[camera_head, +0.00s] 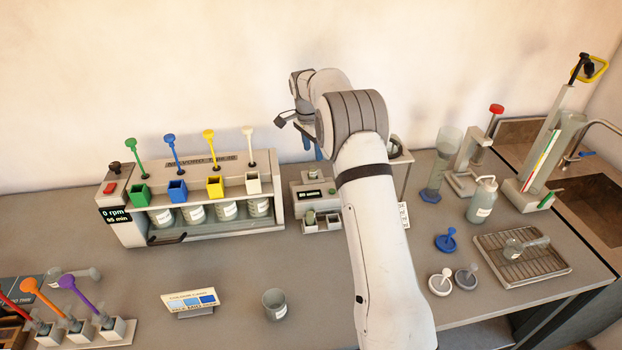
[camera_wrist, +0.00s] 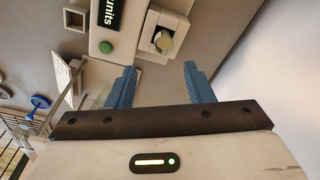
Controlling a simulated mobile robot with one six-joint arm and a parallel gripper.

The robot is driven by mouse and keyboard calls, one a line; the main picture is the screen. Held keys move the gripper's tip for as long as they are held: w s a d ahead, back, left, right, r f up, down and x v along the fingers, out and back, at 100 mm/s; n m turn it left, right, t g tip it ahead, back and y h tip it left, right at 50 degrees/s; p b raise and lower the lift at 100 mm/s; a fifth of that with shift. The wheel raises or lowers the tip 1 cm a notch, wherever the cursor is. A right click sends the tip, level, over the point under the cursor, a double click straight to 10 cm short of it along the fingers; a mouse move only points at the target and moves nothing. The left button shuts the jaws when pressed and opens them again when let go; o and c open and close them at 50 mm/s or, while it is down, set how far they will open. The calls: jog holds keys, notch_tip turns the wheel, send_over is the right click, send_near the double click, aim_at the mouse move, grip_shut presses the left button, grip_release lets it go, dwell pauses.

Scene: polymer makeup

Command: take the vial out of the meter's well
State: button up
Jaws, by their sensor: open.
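The meter (camera_head: 307,201) is a pale box with a dark display on the counter. In the wrist view the meter (camera_wrist: 124,52) shows a "units" display and a round green button. Its square well (camera_wrist: 152,22) holds the vial (camera_wrist: 163,41), whose round grey-green top shows. My gripper (camera_head: 311,148) is above the back of the meter. In the wrist view its blue fingers (camera_wrist: 160,68) are apart with nothing between them, and the vial lies just beyond the gap between the tips.
A front holder (camera_head: 333,222) with square pockets stands before the meter; one holds a small greenish item. A stirrer machine (camera_head: 205,198) with jars stands to the left. Right of my arm are a grey-green bottle (camera_head: 481,200) and a wire tray (camera_head: 520,262). The wall is close behind.

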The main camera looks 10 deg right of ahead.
aim_at(313, 168)
jog(key=f, duration=0.3)
jog(key=f+p, duration=0.1)
jog(key=f, duration=0.4)
jog(key=shift+w+d+f+p, duration=0.15)
jog(key=shift+w+f+p, duration=0.25)
grip_shut()
jog(key=shift+r, duration=0.15)
